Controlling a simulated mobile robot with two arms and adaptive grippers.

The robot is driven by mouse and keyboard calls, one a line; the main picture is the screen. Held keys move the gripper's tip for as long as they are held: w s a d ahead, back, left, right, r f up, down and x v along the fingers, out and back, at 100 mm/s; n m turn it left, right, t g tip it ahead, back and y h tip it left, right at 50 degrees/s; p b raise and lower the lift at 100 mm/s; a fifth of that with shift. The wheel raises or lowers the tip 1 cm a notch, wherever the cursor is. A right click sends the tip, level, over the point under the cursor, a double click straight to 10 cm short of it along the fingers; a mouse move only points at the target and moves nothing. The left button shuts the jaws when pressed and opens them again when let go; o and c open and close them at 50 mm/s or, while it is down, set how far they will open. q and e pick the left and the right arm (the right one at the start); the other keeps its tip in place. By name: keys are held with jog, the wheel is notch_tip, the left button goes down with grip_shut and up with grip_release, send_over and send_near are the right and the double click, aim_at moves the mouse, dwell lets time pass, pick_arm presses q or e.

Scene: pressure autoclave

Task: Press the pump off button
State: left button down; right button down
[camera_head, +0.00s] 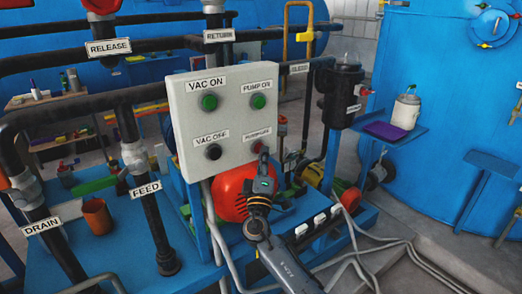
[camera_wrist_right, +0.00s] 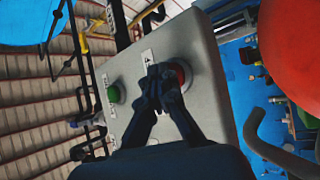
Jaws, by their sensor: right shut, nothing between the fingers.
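In the right wrist view the red button (camera_wrist_right: 181,74) shows just beside and behind the fingertips. My right gripper (camera_head: 264,158) is shut and empty, its tips right in front of this button; they also show in the right wrist view (camera_wrist_right: 161,72). I cannot tell whether they touch the button. My left gripper is not in view.
The control box (camera_head: 183,118) also carries a green VAC ON button (camera_head: 209,102), a green PUMP ON button (camera_head: 258,101) and a black VAC OFF button (camera_head: 213,152). A red rounded pump part (camera_head: 230,192) sits below the box. Dark pipes (camera_head: 148,215) stand at left.

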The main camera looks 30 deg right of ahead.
jog(key=shift+s, duration=0.85)
jog(key=shift+s+d, duration=0.15)
jog(key=shift+s, duration=1.1)
jog(key=shift+s+d, duration=0.1)
jog(key=shift+s, duration=1.15)
